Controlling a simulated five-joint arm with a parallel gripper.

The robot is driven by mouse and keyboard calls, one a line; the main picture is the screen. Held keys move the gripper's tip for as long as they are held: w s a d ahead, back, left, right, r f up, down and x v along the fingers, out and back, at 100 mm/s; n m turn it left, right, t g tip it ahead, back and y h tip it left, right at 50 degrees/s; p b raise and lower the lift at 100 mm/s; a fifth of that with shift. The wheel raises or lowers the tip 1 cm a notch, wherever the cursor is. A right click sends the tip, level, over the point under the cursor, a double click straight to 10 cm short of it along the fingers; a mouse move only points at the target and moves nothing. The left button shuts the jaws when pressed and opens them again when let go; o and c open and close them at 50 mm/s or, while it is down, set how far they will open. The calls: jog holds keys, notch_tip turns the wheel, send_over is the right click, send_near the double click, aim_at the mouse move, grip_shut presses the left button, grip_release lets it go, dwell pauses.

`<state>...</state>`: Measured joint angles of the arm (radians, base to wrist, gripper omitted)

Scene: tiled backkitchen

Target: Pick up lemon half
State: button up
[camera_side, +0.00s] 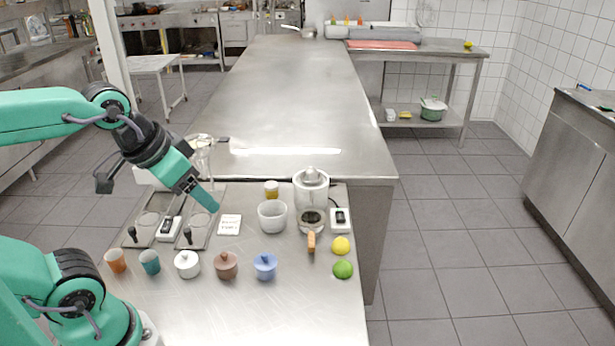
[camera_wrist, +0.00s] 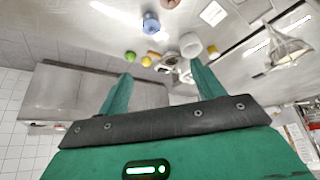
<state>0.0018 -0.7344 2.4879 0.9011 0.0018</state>
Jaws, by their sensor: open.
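A round yellow fruit (camera_side: 341,245), which looks like the lemon, lies at the right end of the steel counter. I cannot tell whether it is a half. A green lime (camera_side: 343,269) lies just in front of it. My gripper (camera_side: 212,204) is above the left part of the counter, pointing down and right, well away from the fruit. In the wrist view my gripper (camera_wrist: 162,70) has its two fingers wide apart with nothing between them.
A juicer (camera_side: 312,205), a white bowl (camera_side: 272,217) and a small dark-faced device (camera_side: 340,220) stand behind the fruit. An orange-brown handle (camera_side: 311,242) lies left of the fruit. Lidded pots, including a blue one (camera_side: 265,266), and cups line the front. The counter's right edge is close to the fruit.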

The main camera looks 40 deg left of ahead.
jog(key=w+d+m+g, duration=0.1)
jog(key=w+d+g, duration=0.1)
jog(key=w, duration=0.7)
jog(key=m+g, duration=0.3)
jog(key=g, duration=0.1)
send_over(343, 239)
notch_tip(343, 239, down, 16)
jog(key=shift+s+f, duration=0.1)
jog(key=shift+f, duration=4.3)
jog(key=c, duration=0.9)
